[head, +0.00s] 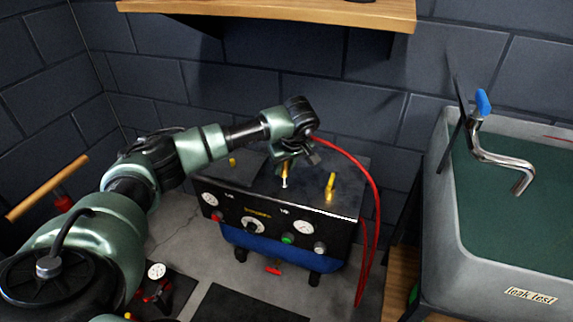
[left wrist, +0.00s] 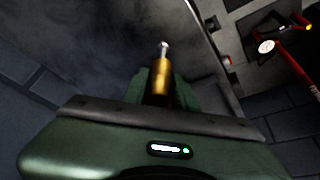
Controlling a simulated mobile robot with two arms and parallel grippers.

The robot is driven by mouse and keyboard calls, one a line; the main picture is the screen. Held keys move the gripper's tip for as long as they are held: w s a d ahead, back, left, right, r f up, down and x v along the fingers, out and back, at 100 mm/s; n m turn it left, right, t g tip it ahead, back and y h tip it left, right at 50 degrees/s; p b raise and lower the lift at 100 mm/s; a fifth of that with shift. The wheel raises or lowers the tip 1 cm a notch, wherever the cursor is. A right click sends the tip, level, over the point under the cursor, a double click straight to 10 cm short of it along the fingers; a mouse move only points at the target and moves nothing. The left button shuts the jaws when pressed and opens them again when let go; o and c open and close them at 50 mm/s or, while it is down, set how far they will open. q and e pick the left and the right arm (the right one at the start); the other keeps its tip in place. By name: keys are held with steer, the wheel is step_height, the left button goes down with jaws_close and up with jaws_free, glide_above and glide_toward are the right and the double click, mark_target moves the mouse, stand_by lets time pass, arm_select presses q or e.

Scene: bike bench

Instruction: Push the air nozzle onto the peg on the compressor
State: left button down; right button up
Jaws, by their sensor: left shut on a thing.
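The compressor (head: 277,232) has a black panel with gauges and knobs above a blue tank. A yellow upright piece (head: 331,185), perhaps the peg, stands on its top to the right of my left gripper. Another small yellow piece (head: 232,160) shows at the back left. My left gripper (head: 287,160) is over the compressor top, shut on the air nozzle (head: 284,175). The brass nozzle with its silver tip also shows in the left wrist view (left wrist: 161,75), between the fingers. Its tip points down in the head view; I cannot tell whether it touches anything. My right gripper is not in view.
A red hose (head: 374,190) loops from my left gripper down the compressor's right side. A grey sink (head: 446,225) with a tap (head: 500,160) stands at right. A wooden shelf (head: 280,15) hangs above. A red pump with a gauge (head: 156,272) stands on the floor at left.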

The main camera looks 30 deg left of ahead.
arm_select(q)
steer(key=shift+f, duration=0.4)
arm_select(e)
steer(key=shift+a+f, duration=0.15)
arm_select(q)
steer(key=shift+f+b, duration=0.55)
steer(key=shift+f, duration=0.05)
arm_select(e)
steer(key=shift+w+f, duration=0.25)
arm_select(q)
steer(key=shift+f, duration=0.1)
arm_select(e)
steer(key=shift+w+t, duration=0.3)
arm_select(q)
steer(key=shift+f, duration=0.1)
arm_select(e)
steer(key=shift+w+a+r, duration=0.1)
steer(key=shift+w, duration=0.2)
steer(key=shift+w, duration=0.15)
arm_select(q)
steer(key=shift+f, duration=0.15)
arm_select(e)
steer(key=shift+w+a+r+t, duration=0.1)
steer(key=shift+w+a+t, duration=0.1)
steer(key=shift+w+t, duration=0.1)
arm_select(q)
steer(key=shift+f, duration=0.1)
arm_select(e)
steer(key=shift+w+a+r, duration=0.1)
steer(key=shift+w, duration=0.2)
